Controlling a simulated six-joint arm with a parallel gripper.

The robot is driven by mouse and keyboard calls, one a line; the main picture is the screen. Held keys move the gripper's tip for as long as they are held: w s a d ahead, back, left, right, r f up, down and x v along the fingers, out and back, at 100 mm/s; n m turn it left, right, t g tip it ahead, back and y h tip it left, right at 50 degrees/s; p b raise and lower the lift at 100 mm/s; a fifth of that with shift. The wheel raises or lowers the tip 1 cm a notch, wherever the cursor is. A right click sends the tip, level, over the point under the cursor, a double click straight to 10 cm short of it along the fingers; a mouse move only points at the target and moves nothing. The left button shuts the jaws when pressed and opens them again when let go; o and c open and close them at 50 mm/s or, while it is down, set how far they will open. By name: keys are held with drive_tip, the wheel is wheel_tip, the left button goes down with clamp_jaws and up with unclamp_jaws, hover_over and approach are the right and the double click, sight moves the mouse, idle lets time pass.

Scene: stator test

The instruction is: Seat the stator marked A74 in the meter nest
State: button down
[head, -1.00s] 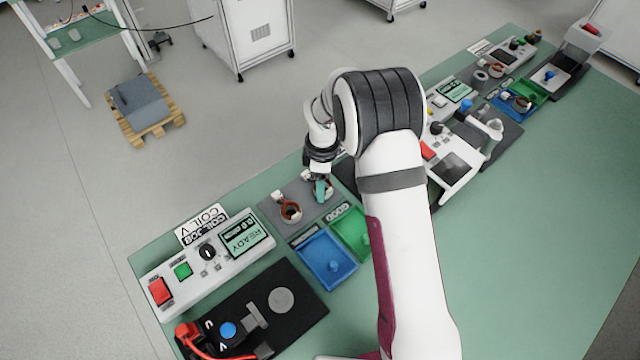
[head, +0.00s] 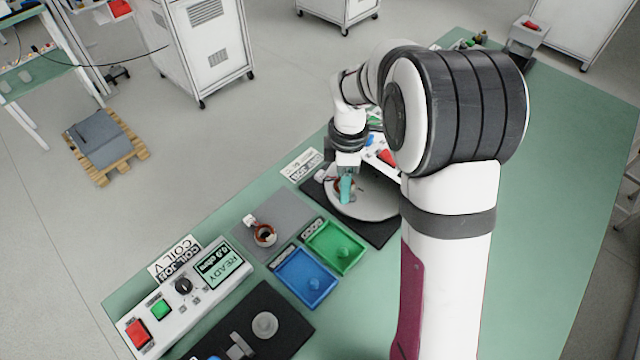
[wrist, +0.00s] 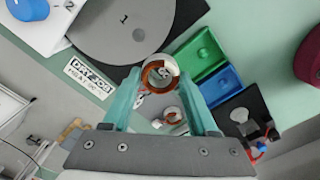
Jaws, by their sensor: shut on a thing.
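My gripper (head: 346,190) has teal fingers shut on a copper-wound, ring-shaped stator (wrist: 160,74). It holds the stator over or close to the grey round plate (head: 375,200) on a black base; I cannot tell the gap. No A74 marking is readable on the held stator. A second copper stator (head: 264,235) lies on the grey mat (head: 285,215) and also shows in the wrist view (wrist: 172,116). The meter (head: 190,290) shows READY. A black fixture with a round grey piece (head: 265,324) stands in front of it; I cannot confirm this is the nest.
A green tray (head: 358,262) and a blue tray (head: 325,292) sit between the mat and the green bench edge side. A sign (wrist: 88,78) stands by the round plate, which bears a 1. My arm hides much of the bench's middle.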

drive_tip(key=s+a+n, duration=0.8)
drive_tip(key=s+a, duration=0.2)
drive_tip(key=a, duration=0.1)
drive_tip(key=n, duration=0.9)
hover_over(263, 323)
drive_tip(key=shift+s+f, duration=0.1)
drive_tip(key=shift+f, duration=2.55)
drive_tip(key=shift+f, duration=1.05)
drive_tip(key=shift+f, duration=0.3)
drive_tip(key=shift+c, duration=0.5)
unclamp_jaws()
